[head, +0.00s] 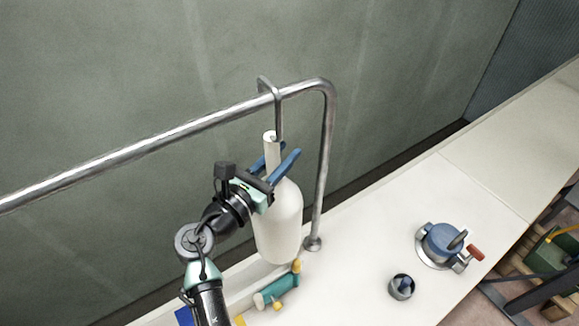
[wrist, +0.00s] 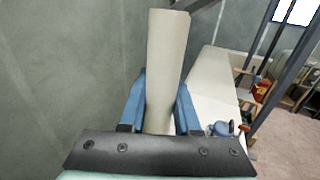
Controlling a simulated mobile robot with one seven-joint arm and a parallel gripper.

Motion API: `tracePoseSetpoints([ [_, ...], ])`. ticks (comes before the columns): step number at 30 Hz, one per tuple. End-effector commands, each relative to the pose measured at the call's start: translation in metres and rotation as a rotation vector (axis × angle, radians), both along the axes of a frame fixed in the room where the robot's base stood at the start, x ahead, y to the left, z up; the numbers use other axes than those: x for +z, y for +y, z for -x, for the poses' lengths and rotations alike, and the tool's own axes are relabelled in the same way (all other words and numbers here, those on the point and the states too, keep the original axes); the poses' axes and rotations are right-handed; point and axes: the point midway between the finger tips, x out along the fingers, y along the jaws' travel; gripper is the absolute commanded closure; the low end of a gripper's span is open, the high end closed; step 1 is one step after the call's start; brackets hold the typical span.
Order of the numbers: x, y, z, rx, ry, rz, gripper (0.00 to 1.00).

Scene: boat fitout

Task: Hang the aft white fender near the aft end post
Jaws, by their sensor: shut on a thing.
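The white fender (head: 277,222) hangs upright beside the rail's end post (head: 325,160), its narrow neck upward. A metal hook (head: 278,115) at its top reaches over the steel rail (head: 190,128), near the bend into the post. My gripper (head: 276,160) is shut on the fender's neck, its blue fingers on either side. In the wrist view the pale neck (wrist: 165,75) stands between the blue fingers (wrist: 158,105). I cannot tell whether the hook bears the weight on the rail.
A white deck (head: 360,270) runs below the rail. A teal and yellow tool (head: 276,290) lies below the fender. A grey wall is behind.

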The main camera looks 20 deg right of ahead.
Motion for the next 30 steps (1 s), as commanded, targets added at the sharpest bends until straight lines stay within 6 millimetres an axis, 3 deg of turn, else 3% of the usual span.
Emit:
tracePoseSetpoints([
  [17, -0.001, 0.009, -0.043, 0.001, -0.005, 0.002, 1.0],
  [30, -0.027, 0.008, -0.041, 0.0, -0.004, 0.002, 1.0],
])
